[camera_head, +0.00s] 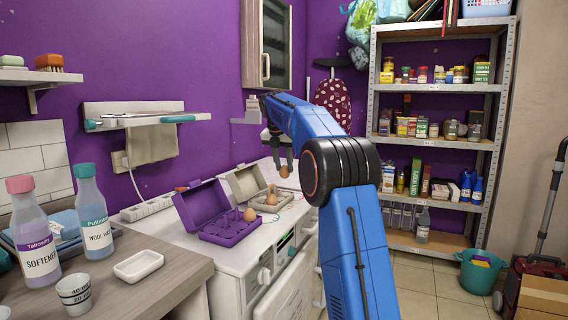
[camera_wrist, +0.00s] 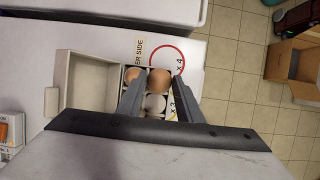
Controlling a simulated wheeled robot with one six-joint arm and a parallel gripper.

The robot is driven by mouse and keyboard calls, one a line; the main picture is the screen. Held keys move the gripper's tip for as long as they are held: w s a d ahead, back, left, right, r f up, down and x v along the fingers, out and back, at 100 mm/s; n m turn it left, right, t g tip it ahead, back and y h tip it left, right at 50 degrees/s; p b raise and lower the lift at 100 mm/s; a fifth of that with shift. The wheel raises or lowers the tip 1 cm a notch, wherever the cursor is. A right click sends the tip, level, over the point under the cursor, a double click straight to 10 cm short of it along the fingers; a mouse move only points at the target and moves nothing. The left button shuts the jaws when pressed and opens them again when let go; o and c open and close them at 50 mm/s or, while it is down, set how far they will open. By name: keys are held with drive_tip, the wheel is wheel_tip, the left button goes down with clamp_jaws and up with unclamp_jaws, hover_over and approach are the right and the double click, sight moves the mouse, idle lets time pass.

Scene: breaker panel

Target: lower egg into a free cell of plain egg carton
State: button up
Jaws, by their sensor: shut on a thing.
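My gripper (camera_head: 284,162) is shut on a brown egg (camera_head: 285,171) and holds it in the air above the plain egg carton. In the wrist view the held egg (camera_wrist: 158,80) sits between the fingertips (camera_wrist: 159,78). The plain beige carton (camera_head: 243,184) stands open on the white counter, its lid (camera_wrist: 88,82) to the left in the wrist view. A brown egg (camera_head: 271,198) sits in it; in the wrist view a brown egg (camera_wrist: 133,75) and a paler egg (camera_wrist: 154,104) show in its cells. The fingers and held egg hide some cells.
An open purple carton (camera_head: 228,232) with a brown egg (camera_head: 249,214) at it stands just in front of the plain carton. A power strip (camera_head: 147,208) lies left on the counter. Bottles (camera_head: 94,215) and a white dish (camera_head: 138,265) stand on the nearer worktop.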

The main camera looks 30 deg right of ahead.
sight(283, 168)
drive_tip(key=shift+f, duration=1.7)
drive_tip(key=shift+f, duration=2.4)
idle(1.3)
drive_tip(key=o, duration=1.1)
drive_tip(key=v, duration=1.7)
drive_tip(key=shift+s+r, duration=0.1)
drive_tip(key=shift+r, duration=0.1)
